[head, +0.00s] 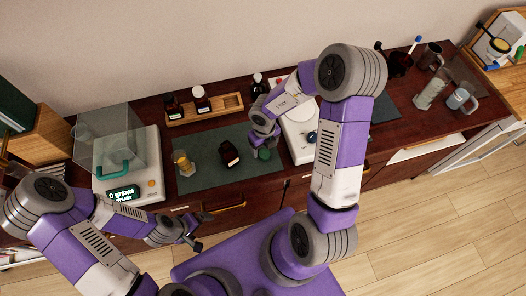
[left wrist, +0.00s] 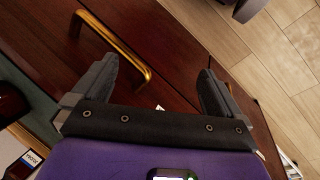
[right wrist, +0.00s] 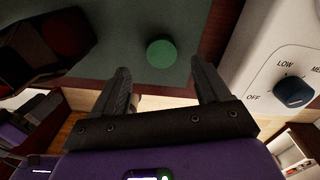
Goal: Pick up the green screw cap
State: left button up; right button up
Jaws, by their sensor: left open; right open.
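The green screw cap (right wrist: 161,54) lies on the dark green mat (right wrist: 185,80), seen in the right wrist view just beyond and between the fingertips. In the head view the cap (head: 264,154) is at the mat's right part, close to my right gripper (head: 257,146). My right gripper, also in its own wrist view (right wrist: 163,82), is open and empty, apart from the cap. My left gripper (head: 201,229) is open and empty in front of the counter's drawers. Its wrist view (left wrist: 162,75) shows the open fingers facing a drawer with a brass handle (left wrist: 115,45).
A dark bottle (head: 229,154) lies left of the cap, and a small yellowish jar (head: 184,163) stands further left. A white device with a blue knob (right wrist: 293,91) stands right of the cap. A wooden rack (head: 206,110) with bottles is behind the mat; a scale (head: 150,187) stands at left.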

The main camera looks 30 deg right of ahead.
aim_at(264, 153)
jog(key=f, duration=0.2)
jog(key=f+b, duration=0.1)
jog(key=f, duration=0.2)
jog(key=shift+w+d, duration=0.1)
jog(key=shift+w, duration=0.1)
jog(key=c, duration=1.2)
jog(key=shift+o, duration=0.2)
jog(key=shift+r, duration=0.15)
notch_tip(264, 153, up, 10)
jog(key=p, duration=0.3)
jog(key=w+a+r+n+p, duration=0.1)
jog(key=a+r, duration=0.1)
jog(key=a, duration=0.2)
jog(key=w+a+r+n+p, duration=0.1)
jog(key=w+a+r+p, duration=0.1)
jog(key=a, duration=0.1)
jog(key=w+a+r+n+p, duration=0.1)
jog(key=a+r+p, duration=0.1)
jog(key=a+r, duration=0.1)
jog(key=shift+w+a+r+n, duration=0.15)
jog(key=shift+a+n, duration=0.25)
jog(key=shift+a, duration=0.7)
